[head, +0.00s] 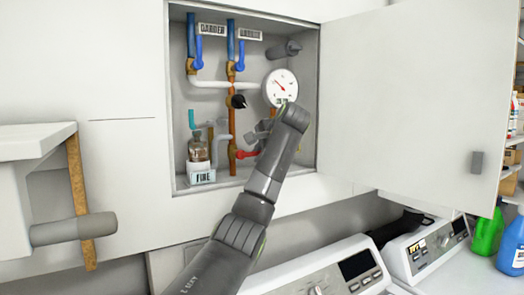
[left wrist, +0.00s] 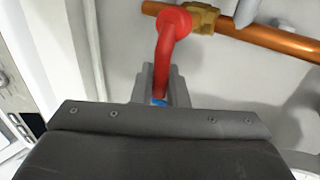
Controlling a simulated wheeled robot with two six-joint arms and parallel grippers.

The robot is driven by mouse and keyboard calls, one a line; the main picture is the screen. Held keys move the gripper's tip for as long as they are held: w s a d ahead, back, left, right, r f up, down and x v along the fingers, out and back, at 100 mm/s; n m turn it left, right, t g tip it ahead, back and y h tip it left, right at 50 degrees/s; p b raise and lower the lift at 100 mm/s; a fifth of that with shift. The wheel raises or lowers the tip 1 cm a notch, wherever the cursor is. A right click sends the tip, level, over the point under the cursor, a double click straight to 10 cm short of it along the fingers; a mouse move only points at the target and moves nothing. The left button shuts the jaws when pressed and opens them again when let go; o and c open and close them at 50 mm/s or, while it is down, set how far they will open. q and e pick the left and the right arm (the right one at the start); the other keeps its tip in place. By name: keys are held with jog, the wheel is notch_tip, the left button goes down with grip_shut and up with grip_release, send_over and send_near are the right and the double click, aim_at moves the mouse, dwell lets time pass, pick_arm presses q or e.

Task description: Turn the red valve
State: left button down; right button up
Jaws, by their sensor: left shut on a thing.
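The red valve (head: 243,154) sits on a copper pipe low in an open wall cabinet. In the left wrist view the red valve (left wrist: 172,36) is a bent handle joined to a brass fitting (left wrist: 202,18). My left gripper (head: 262,140) reaches into the cabinet and is beside the valve. In the left wrist view my left gripper (left wrist: 160,92) is shut on the free end of the red handle, with its body hiding part of the fingers. My right gripper is in neither view.
The cabinet door (head: 415,85) stands open at the right. A round gauge (head: 281,87), blue valves (head: 197,52) and a small bottle (head: 198,150) are in the cabinet. Washing machines (head: 335,268) stand below, and a shelf (head: 512,150) is at far right.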

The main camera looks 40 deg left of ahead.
pick_arm(q)
jog(key=shift+f, duration=0.1)
jog(key=c, duration=1.5)
grip_release()
jog(key=shift+c, duration=0.2)
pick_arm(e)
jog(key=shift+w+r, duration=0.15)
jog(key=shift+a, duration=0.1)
